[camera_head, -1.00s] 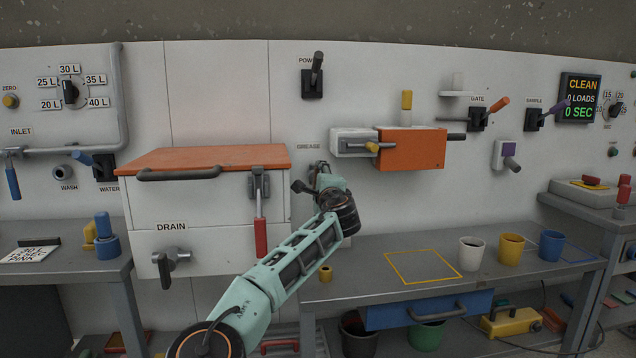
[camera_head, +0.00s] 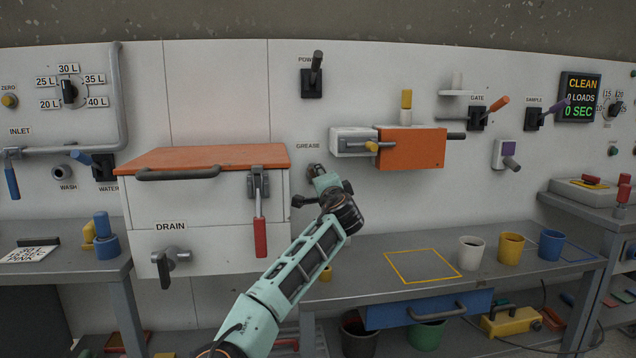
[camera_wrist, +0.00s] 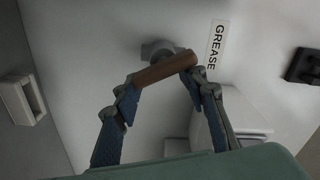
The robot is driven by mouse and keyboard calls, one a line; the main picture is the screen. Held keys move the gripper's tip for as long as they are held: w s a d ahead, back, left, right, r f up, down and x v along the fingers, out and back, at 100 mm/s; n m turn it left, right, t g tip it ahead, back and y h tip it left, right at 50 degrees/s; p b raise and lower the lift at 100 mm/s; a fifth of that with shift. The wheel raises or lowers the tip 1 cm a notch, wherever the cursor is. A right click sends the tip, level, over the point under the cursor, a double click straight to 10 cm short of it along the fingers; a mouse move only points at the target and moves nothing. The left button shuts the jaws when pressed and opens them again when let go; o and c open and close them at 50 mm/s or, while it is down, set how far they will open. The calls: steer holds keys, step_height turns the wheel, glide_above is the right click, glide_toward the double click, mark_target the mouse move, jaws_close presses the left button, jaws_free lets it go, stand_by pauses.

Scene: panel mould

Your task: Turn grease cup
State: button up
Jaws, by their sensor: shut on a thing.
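The grease cup (camera_wrist: 166,68) is in the wrist view, with a brown bar-shaped handle in front of a grey round base on the white wall panel. In the head view the cup (camera_head: 314,170) shows only in small part, just below the GREASE label and above my wrist. My gripper (camera_wrist: 161,80) has one finger at each end of the brown bar, and it is shut on it. The bar lies tilted in the wrist view, its right end higher. In the head view my wrist hides the fingers.
An orange-lidded white box (camera_head: 205,190) with a red-handled latch (camera_head: 260,235) stands left of my arm. An orange box (camera_head: 412,148) juts from the wall at the upper right. The bench (camera_head: 345,285) below right holds several cups.

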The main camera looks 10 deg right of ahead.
steer(key=a+n, duration=0.1)
steer(key=r+n, duration=0.1)
steer(key=shift+w+a+n+y, duration=0.1)
steer(key=shift+a+n+y, duration=0.2)
steer(key=shift+a+y, duration=0.1)
steer(key=shift+r+n, duration=0.25)
steer(key=shift+n, duration=0.45)
steer(key=o, duration=1.6)
steer(key=shift+a, duration=0.15)
steer(key=shift+c, duration=0.2)
steer(key=shift+s+f, duration=0.1)
steer(key=shift+s, duration=0.1)
steer(key=s, duration=0.7)
steer(key=shift+s+d, duration=0.4)
